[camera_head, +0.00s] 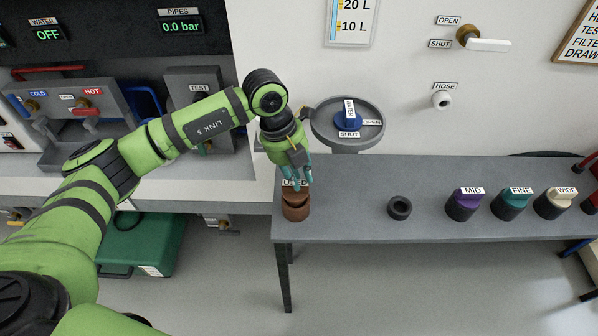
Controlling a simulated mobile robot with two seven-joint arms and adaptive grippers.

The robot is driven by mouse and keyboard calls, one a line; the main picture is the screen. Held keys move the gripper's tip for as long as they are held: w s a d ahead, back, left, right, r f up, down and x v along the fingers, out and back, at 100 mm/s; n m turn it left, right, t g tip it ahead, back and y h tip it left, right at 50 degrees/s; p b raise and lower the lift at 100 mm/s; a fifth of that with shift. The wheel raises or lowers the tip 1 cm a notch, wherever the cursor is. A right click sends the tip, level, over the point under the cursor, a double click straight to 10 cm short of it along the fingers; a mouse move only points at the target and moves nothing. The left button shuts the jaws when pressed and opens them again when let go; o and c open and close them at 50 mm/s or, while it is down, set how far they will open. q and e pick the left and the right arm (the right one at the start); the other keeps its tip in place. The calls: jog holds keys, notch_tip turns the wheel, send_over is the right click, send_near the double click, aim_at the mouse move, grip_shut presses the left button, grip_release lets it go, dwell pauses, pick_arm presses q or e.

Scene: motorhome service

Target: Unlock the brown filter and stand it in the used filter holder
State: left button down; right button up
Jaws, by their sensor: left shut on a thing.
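The brown filter (296,209) is upright at the left end of the grey bench. A "USED" label shows at its top, partly covered by the fingers. My left gripper (297,181) reaches down from above, with its teal fingers shut on the top of the brown filter. I cannot tell whether the filter sits in a holder, as its foot shows no clear rim. An empty dark ring-shaped holder (399,208) stands on the bench to the right, apart from the gripper. My right gripper is not in view.
The purple MID (464,205), teal FINE (511,203) and cream WIDE (554,203) filters stand along the bench (345,225) to the right. Bench between brown filter and ring is clear.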

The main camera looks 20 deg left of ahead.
pick_arm(q)
jog(key=shift+r+p, duration=0.75)
jog(key=shift+r, duration=0.65)
